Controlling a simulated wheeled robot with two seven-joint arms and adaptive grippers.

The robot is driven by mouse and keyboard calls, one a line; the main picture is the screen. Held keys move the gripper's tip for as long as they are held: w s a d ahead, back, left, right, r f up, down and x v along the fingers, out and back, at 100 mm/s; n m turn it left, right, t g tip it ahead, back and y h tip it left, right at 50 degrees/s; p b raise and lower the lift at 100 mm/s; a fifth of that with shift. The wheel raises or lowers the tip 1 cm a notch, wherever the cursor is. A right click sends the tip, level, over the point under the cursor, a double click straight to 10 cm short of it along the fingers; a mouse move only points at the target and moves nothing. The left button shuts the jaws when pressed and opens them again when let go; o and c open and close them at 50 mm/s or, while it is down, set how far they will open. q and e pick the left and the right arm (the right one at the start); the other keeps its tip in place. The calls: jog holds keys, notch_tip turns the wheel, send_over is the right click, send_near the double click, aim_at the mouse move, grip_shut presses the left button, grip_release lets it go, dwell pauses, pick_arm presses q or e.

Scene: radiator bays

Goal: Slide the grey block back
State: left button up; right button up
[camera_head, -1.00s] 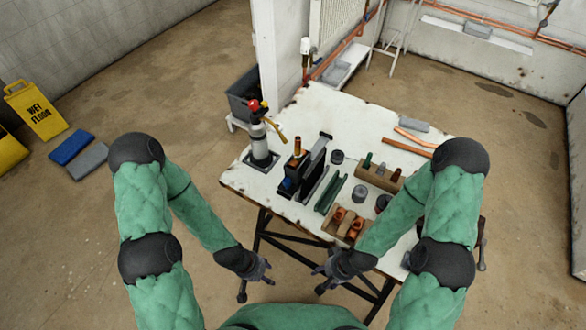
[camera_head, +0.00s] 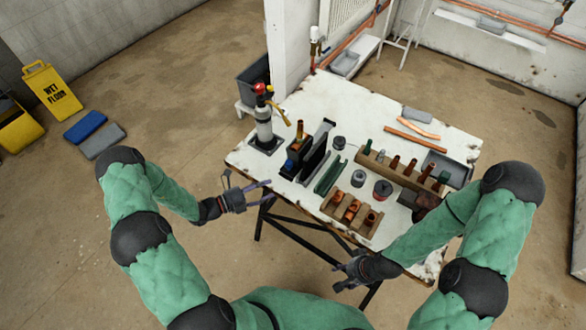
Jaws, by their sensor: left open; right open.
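A small grey block (camera_head: 416,114) lies flat near the back right edge of the white table (camera_head: 340,103). A larger grey block (camera_head: 102,141) lies on the floor at the left, beside a blue one (camera_head: 85,125); I cannot tell which grey block is meant. My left gripper (camera_head: 264,192) is open and empty, off the table's front left edge, far from both grey blocks. My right gripper (camera_head: 338,277) is open and empty, low in front of the table's front edge. Neither gripper touches anything.
A torch on a gas bottle (camera_head: 264,128), dark upright plates (camera_head: 316,152), wooden racks of fittings (camera_head: 350,212) and cans (camera_head: 382,190) crowd the table. Copper pipes (camera_head: 405,138) lie in front of the small grey block. A grey tray (camera_head: 447,168) sits at the right.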

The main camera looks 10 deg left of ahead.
aim_at(286, 166)
pick_arm(q)
jog(key=w+d, duration=0.1)
jog(key=w, duration=0.2)
jog(key=w+d+n+t, duration=0.1)
jog(key=w+d, duration=0.1)
jog(key=w, duration=0.1)
jog(key=w+d+r+n+t+b, duration=0.1)
jog(key=w+d, duration=0.1)
jog(key=w, duration=0.1)
jog(key=shift+w+r+y, duration=0.1)
jog(key=shift+w+y, duration=0.15)
jog(key=shift+y, duration=0.15)
jog(key=shift+c, duration=0.3)
grip_shut()
